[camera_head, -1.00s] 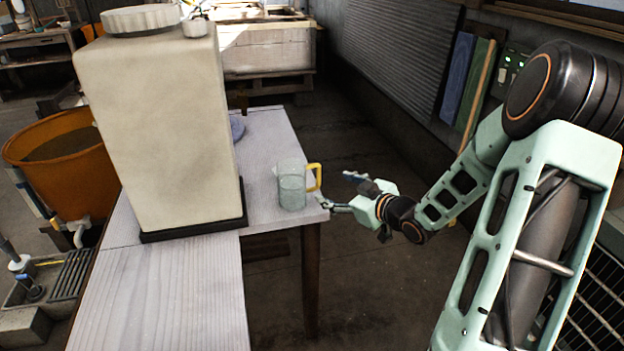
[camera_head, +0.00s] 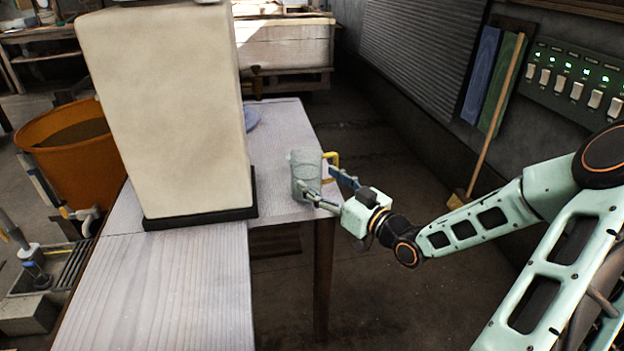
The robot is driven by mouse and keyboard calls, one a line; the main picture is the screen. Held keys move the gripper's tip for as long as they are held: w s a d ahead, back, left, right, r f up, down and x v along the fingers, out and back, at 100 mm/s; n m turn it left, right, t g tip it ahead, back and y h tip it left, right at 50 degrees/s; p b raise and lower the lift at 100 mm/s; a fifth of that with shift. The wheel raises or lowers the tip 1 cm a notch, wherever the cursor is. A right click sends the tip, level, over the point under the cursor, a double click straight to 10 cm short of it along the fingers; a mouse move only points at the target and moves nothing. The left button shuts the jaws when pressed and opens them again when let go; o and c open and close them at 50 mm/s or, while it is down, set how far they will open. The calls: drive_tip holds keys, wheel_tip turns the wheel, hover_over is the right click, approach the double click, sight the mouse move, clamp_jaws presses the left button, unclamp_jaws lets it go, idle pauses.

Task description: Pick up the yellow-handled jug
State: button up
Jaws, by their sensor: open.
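The clear jug (camera_head: 305,167) stands upright near the right edge of the grey-white table (camera_head: 160,290). Its yellow handle (camera_head: 334,163) faces right. My gripper (camera_head: 323,184) reaches in from the right at the height of the jug. It is open, with one finger in front of the jug's lower part and the other at the handle side. The handle's lower part is hidden behind the gripper. I cannot tell whether either finger touches the jug.
A large cream tank (camera_head: 165,115) on a dark base stands left of the jug. A blue round thing (camera_head: 251,118) lies behind it. An orange tub (camera_head: 75,150) is at the left. A switch panel (camera_head: 575,80) and a broom (camera_head: 495,120) are at the right wall.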

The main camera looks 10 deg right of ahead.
sight(297, 153)
drive_tip(key=x, duration=0.1)
drive_tip(key=b+x, duration=0.1)
drive_tip(key=x, duration=0.3)
drive_tip(key=shift+s+a+r, duration=0.1)
drive_tip(key=shift+r, duration=0.2)
drive_tip(key=c, duration=1)
drive_tip(key=shift+r, duration=0.45)
wheel_tip(297, 153, up, 2)
drive_tip(key=shift+r+p, duration=0.15)
drive_tip(key=shift+p, duration=0.6)
drive_tip(key=s+r, duration=0.3)
drive_tip(key=s, duration=0.1)
drive_tip(key=s+d+r, duration=0.1)
drive_tip(key=s+r, duration=0.2)
drive_tip(key=s, duration=0.2)
drive_tip(key=s+r+p, duration=0.1)
drive_tip(key=s+r, duration=0.2)
drive_tip(key=s, duration=0.1)
drive_tip(key=shift+s+d+r, duration=0.2)
drive_tip(key=shift+s+r, duration=0.05)
drive_tip(key=shift+r, duration=0.15)
